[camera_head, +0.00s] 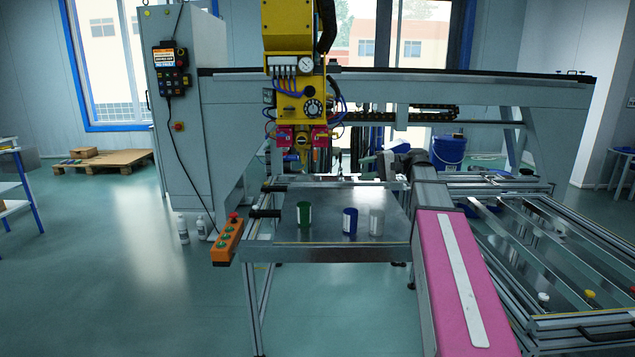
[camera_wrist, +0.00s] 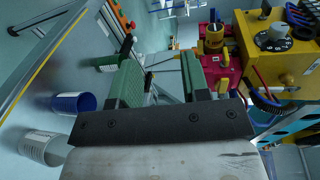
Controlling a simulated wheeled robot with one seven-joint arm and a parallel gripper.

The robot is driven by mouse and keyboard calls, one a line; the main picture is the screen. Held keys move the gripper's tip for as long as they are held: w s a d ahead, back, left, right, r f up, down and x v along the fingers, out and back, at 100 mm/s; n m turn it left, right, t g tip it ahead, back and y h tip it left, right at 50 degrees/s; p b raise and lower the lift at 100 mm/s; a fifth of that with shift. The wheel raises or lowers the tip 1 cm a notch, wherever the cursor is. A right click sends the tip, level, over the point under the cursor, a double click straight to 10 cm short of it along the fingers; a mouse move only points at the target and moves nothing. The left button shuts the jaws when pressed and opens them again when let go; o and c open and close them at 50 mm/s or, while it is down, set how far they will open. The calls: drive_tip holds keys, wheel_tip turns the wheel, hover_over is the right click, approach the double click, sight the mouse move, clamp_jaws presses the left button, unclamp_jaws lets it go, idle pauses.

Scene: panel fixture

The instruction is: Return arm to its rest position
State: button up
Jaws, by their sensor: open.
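My arm, with a pink link (camera_head: 455,285), reaches forward from the lower right over the right side of the metal table (camera_head: 330,252). My gripper (camera_wrist: 158,68) has two green fingers, spread apart with nothing between them. In the head view its end is small and partly hidden near the table's back right. A green cup (camera_head: 304,216), a blue cup (camera_head: 350,220) and a whitish cup (camera_head: 376,222) stand in a row on the table. The wrist view shows the blue cup (camera_wrist: 74,103) and whitish cup (camera_wrist: 42,148) left of my fingers, apart from them.
A yellow machine head (camera_head: 292,95) with pink parts hangs from the gantry over the table's back, close to my gripper in the wrist view. An orange button box (camera_head: 228,240) sits at the table's left edge. A railed frame (camera_head: 560,245) lies right of my arm.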

drive_tip(key=s+a+f+m+h, duration=0.1)
drive_tip(key=s+f+h, duration=0.3)
drive_tip(key=f, duration=0.9)
drive_tip(key=s+a+f+h, duration=0.1)
drive_tip(key=s+f+h, duration=0.35)
drive_tip(key=f, duration=0.85)
drive_tip(key=s+d+f+n+h, duration=0.1)
drive_tip(key=s+d+f+h, duration=0.1)
drive_tip(key=s+f+h, duration=0.2)
drive_tip(key=s+d+f+n+g+h, duration=0.1)
drive_tip(key=s+d+f+h, duration=0.1)
drive_tip(key=s+f, duration=0.6)
wheel_tip(320, 180, down, 4)
drive_tip(key=shift+s+d+r+n+h, duration=0.1)
drive_tip(key=shift+s+d+n+h, duration=0.25)
drive_tip(key=shift+h, duration=0.5)
drive_tip(key=shift+w+a, duration=0.1)
